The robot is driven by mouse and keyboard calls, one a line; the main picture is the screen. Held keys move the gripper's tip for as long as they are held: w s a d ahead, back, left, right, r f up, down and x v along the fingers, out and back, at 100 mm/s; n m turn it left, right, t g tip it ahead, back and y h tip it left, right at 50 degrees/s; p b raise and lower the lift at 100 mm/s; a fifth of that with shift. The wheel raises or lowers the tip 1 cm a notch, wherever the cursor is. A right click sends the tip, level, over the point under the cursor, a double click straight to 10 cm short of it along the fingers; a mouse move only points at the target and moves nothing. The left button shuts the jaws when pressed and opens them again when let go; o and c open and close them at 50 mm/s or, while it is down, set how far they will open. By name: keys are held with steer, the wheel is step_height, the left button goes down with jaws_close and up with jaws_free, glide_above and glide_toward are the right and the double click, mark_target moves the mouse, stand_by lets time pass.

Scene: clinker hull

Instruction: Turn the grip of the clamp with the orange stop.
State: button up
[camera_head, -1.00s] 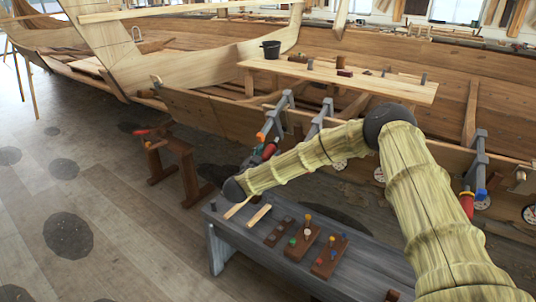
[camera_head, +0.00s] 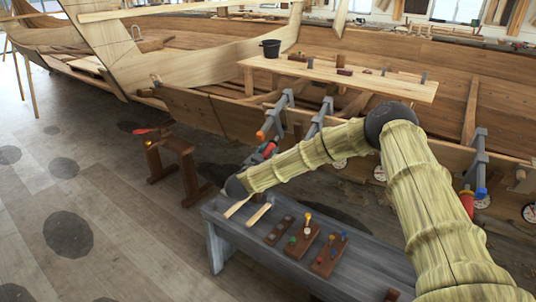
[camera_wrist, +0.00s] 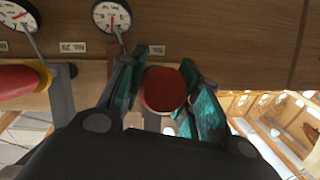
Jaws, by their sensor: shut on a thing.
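The clamp with the orange stop (camera_head: 261,136) hangs on the hull plank at left centre in the head view. A red grip (camera_head: 269,150) shows just below it, partly hidden by my arm. In the wrist view my gripper (camera_wrist: 165,95) has its teal fingers on both sides of a round red grip (camera_wrist: 163,90), seen end-on, and is shut on it. The stop of this held clamp is hidden in the wrist view. A second red grip with a yellow collar (camera_wrist: 45,75) lies to the left, apart from my fingers.
Another clamp (camera_head: 318,120) stands right of the orange-stop one; a blue-stop clamp (camera_head: 480,165) is farther right. Dial gauges (camera_wrist: 112,16) sit on the plank above my fingers. A grey bench (camera_head: 350,262) with wooden blocks stands below my arm.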

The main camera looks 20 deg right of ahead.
steer(key=m+t+y+b, duration=0.1)
steer(key=m+t+b, duration=0.1)
steer(key=b, duration=0.1)
steer(key=shift+f+y, duration=0.15)
steer(key=shift+y, duration=0.15)
steer(key=m+t+y+b, duration=0.1)
steer(key=m+t+b, duration=0.1)
steer(key=b, duration=0.2)
steer(key=shift+f+m+b, duration=0.15)
steer(key=shift+m+b, duration=0.2)
steer(key=shift+m, duration=0.05)
steer(key=m+t+y+b, duration=0.1)
steer(key=m+t+b, duration=0.1)
steer(key=b, duration=0.2)
steer(key=m+t+b, duration=0.1)
steer(key=m+b, duration=0.1)
steer(key=b, duration=0.1)
steer(key=shift+a+y, duration=0.1)
steer(key=shift+y, duration=0.2)
steer(key=shift+r+m+b, duration=0.2)
steer(key=shift+m+b, duration=0.1)
steer(key=shift+b, duration=0.05)
steer(key=o, duration=1)
steer(key=shift+o, duration=0.2)
steer(key=shift+r, duration=0.1)
